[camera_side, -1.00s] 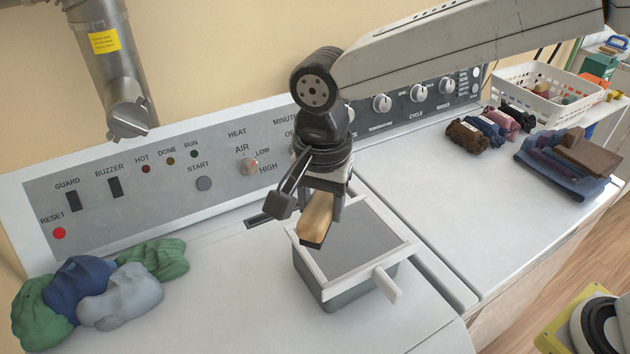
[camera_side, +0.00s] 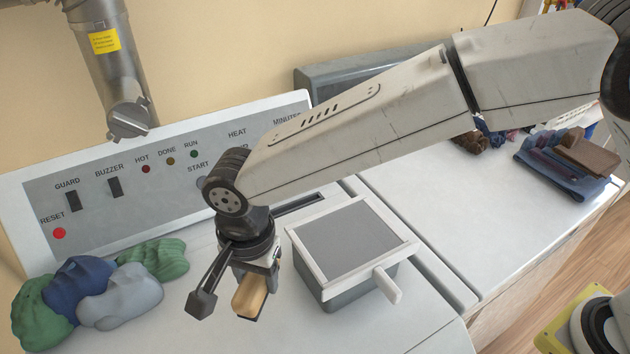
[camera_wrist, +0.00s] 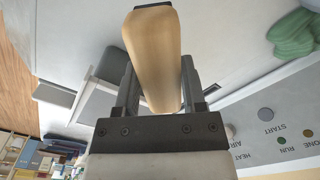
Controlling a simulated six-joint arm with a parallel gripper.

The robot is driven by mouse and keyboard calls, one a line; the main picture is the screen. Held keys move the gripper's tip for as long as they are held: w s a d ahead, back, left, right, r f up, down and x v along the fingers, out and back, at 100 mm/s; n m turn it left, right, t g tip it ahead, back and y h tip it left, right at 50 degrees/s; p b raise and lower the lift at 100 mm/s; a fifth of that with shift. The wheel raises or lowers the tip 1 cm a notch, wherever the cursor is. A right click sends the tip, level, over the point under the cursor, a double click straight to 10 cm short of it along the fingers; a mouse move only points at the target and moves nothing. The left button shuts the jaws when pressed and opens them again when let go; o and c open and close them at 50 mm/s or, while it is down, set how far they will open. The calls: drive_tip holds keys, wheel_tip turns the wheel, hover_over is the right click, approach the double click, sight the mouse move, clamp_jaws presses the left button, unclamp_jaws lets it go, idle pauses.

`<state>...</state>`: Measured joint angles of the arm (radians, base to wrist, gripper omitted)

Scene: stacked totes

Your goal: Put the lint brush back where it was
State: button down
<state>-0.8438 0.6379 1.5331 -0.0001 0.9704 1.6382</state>
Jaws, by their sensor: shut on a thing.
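My gripper (camera_side: 262,276) is shut on the lint brush (camera_side: 249,298), which shows a tan wooden body with a dark underside in the side view. The brush also fills the upper middle of the wrist view (camera_wrist: 153,55), between the two dark fingers. It is held over the white dryer top, left of the lint screen (camera_side: 348,240), a grey panel in a white frame with a handle, sitting on a grey bin. How far the brush is above the dryer top is hard to tell. A dark slot (camera_side: 300,204) in the dryer top lies behind the screen, partly hidden by my arm.
Balled green, blue and grey cloths (camera_side: 120,298) lie at the left of the dryer top. Folded blue clothes with a brown item (camera_side: 583,150) lie on the right machine. The control panel (camera_side: 125,190) stands behind. The dryer's front middle is clear.

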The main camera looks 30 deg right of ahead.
sight(248, 281)
drive_tip(key=shift+s+a+f, duration=0.25)
drive_tip(key=shift+a+f, duration=0.35)
drive_tip(key=shift+a, duration=0.1)
drive_tip(key=shift+f, duration=4)
drive_tip(key=shift+f, duration=0.1)
drive_tip(key=shift+c, duration=0.8)
unclamp_jaws()
wheel_tip(248, 281, up, 12)
drive_tip(key=shift+r, duration=0.1)
